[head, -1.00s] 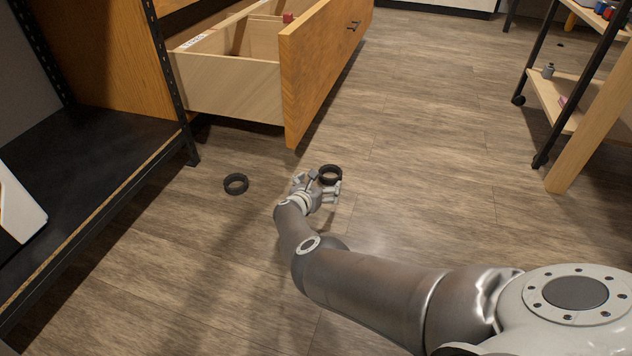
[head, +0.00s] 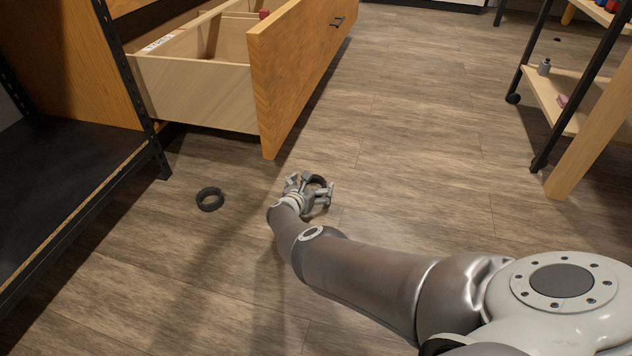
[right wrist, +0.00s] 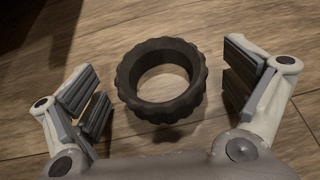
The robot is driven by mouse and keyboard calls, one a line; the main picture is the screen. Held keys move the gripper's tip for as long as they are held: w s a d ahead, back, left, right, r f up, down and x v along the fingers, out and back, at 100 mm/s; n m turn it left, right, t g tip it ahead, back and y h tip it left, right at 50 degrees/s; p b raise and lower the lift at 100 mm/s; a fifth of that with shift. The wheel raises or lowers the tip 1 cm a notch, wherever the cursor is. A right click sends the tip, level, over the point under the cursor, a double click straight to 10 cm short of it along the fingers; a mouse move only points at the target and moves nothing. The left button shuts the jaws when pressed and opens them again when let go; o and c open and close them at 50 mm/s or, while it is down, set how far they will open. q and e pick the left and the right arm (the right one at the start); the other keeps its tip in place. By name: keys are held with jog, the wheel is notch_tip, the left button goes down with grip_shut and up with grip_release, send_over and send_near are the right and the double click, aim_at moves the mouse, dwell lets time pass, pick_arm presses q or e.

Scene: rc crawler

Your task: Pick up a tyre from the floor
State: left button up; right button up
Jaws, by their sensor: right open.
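A black knobbly tyre (right wrist: 126,84) lies flat on the wooden floor between the open fingers of my right gripper (right wrist: 165,88) in the right wrist view. There is a gap between the tyre and the fingers on both sides. In the head view the same tyre (head: 319,181) is partly hidden by my right gripper (head: 312,190). A second black tyre (head: 210,208) lies flat on the floor to the left, in front of the drawer unit. My left gripper is not in view.
An open wooden drawer (head: 260,95) juts out just beyond the gripper. A black-framed shelf (head: 75,215) stands at the left. A wheeled cart (head: 548,95) stands at the right. The floor (head: 430,150) between drawer and cart is clear.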

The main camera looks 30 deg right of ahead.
jog(key=c, duration=1)
jog(key=shift+r, duration=0.15)
